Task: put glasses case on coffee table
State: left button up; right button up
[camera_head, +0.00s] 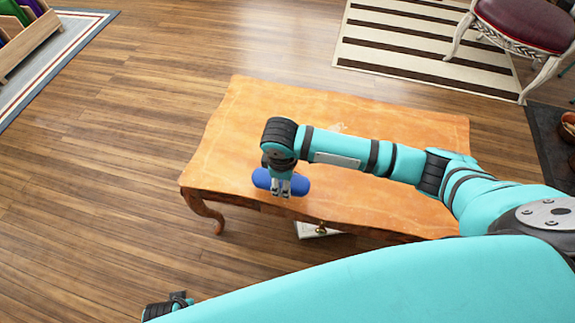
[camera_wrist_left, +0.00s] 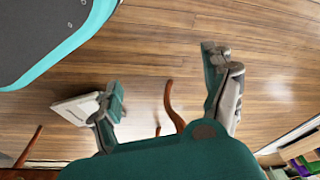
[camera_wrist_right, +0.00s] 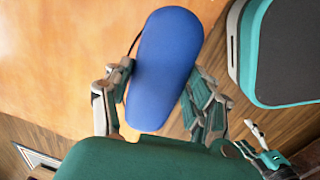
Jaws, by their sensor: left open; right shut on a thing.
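The glasses case (camera_head: 301,186) is blue, smooth and rounded at its ends. My right gripper (camera_head: 281,190) is shut on it, with one finger on each side in the right wrist view (camera_wrist_right: 160,95). The case (camera_wrist_right: 167,60) is over the front left part of the orange-brown coffee table (camera_head: 250,105), near its front edge. I cannot tell whether it touches the top. My left gripper (camera_wrist_left: 165,85) is open and empty above the wood floor; only a dark part of that arm shows at the bottom of the head view.
A small pale object (camera_head: 337,128) lies on the table behind my right arm. A white object (camera_head: 318,230) shows below the table's front edge. A red-seated chair (camera_head: 525,22) stands on a striped rug (camera_head: 400,45) at the back right. Floor left of the table is clear.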

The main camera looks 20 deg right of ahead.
jog(key=w, duration=0.1)
jog(key=w+d, duration=0.1)
jog(key=w, duration=0.3)
jog(key=shift+d+f+b, duration=0.2)
jog(key=shift+f+b, duration=0.05)
jog(key=shift+b, duration=0.15)
jog(key=f, duration=0.1)
jog(key=f+b, duration=0.1)
jog(key=f, duration=0.1)
jog(key=shift+w+d+f, duration=0.1)
jog(key=shift+w+f, duration=0.05)
jog(key=shift+w, duration=0.25)
jog(key=shift+f, duration=0.1)
pick_arm(q)
notch_tip(320, 180, up, 9)
jog(key=w, duration=0.1)
jog(key=shift+w, duration=0.3)
jog(key=shift+f, duration=0.1)
pick_arm(e)
jog(key=shift+f, duration=0.1)
jog(key=o, duration=1.3)
